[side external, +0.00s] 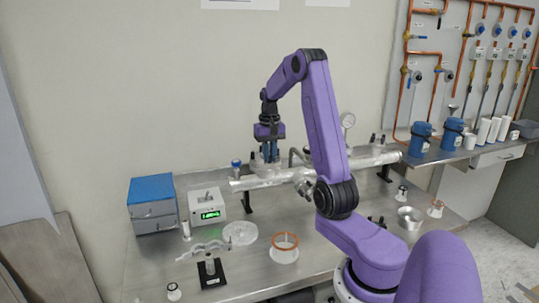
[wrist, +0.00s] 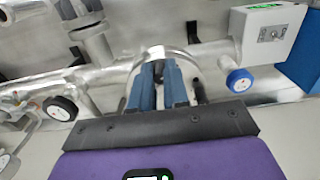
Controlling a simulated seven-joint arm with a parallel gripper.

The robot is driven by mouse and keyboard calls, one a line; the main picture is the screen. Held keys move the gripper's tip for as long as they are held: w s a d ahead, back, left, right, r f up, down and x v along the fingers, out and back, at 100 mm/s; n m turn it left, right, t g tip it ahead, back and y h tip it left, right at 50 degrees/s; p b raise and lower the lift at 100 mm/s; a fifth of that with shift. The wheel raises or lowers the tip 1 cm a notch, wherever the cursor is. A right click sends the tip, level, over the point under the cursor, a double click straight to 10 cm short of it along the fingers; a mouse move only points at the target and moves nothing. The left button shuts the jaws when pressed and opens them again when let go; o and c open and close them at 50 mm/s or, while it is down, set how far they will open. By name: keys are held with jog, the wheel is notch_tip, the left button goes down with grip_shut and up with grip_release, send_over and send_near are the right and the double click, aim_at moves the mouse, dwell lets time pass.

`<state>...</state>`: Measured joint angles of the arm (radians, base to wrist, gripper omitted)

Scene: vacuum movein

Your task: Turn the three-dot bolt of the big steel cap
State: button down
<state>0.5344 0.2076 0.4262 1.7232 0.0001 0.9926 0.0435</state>
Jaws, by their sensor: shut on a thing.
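My gripper (side external: 271,158) points straight down over the left part of the long steel pipe (side external: 280,178). In the wrist view, its two blue fingers (wrist: 158,70) come together over a big round steel cap (wrist: 189,60). They are shut on a bolt of that cap. The fingers hide most of the bolt, and no dot marks can be made out, so I cannot tell which bolt it is. The cap's middle is largely covered by the fingers.
A blue-capped fitting (side external: 236,163) stands near the pipe's left end. A gauge (side external: 348,120) rises behind my arm. A box with a green display (side external: 207,206), a blue-topped drawer unit (side external: 152,204) and an orange-rimmed vessel (side external: 285,247) stand on the bench.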

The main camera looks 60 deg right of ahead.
jog(key=n, duration=1.3)
jog(key=shift+r, duration=0.1)
jog(key=shift+n, duration=0.4)
jog(key=c, duration=1.4)
grip_release()
notch_tip(320, 180, up, 17)
jog(key=shift+r, duration=0.2)
